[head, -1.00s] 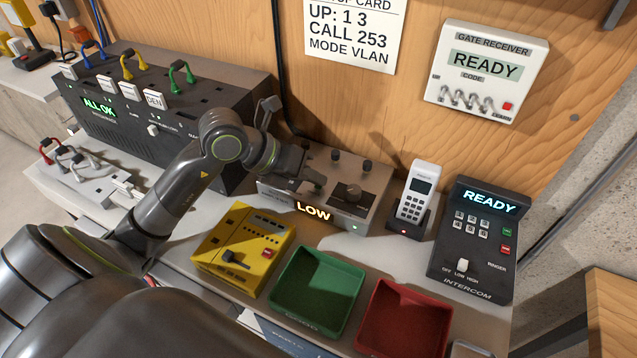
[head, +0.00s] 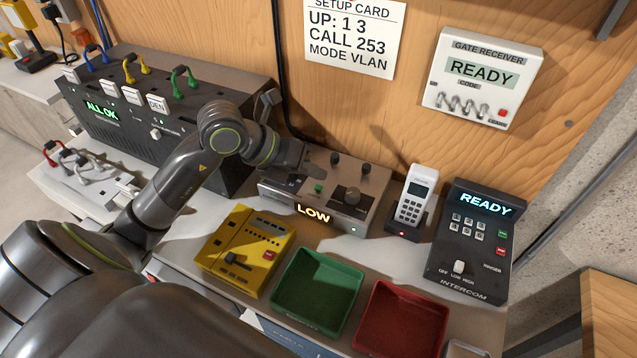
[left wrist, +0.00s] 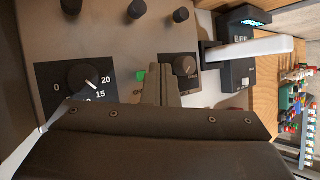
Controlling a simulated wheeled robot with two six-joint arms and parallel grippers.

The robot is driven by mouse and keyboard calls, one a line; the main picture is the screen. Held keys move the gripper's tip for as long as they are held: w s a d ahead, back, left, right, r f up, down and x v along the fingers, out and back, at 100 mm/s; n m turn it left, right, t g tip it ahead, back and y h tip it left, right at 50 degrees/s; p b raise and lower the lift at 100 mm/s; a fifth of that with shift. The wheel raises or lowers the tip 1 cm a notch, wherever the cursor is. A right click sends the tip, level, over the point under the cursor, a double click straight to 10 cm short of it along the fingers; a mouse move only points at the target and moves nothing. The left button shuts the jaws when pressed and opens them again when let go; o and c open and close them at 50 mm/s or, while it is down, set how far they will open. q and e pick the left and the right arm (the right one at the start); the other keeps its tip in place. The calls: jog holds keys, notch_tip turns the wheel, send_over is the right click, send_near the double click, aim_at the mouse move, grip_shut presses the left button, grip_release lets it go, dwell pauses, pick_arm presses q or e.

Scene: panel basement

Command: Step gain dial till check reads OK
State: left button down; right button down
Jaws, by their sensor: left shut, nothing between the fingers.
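A grey box (head: 272,196) with an amber LOW display (head: 313,213) stands against the wooden wall. Its black dial (left wrist: 83,78) with a 0 to 20 scale shows in the left wrist view, its white pointer between 15 and 20. My arm hides that dial in the head view. A second dial (head: 350,197) is at the box's right; it also shows in the left wrist view (left wrist: 185,66). A green button (head: 319,188) lies between them. My left gripper (head: 323,159) is shut and empty above the box, apart from the dials. I cannot read which label says gain.
A white handset (head: 412,201) and the intercom (head: 470,243) stand to the right. A yellow box (head: 240,250), green tray (head: 316,292) and red tray (head: 401,320) line the front. A gate receiver (head: 482,75) hangs on the wall.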

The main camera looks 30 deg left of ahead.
aim_at(313, 190)
pick_arm(q)
jog(key=shift+r+p, duration=1.3)
jog(key=shift+r, duration=0.8)
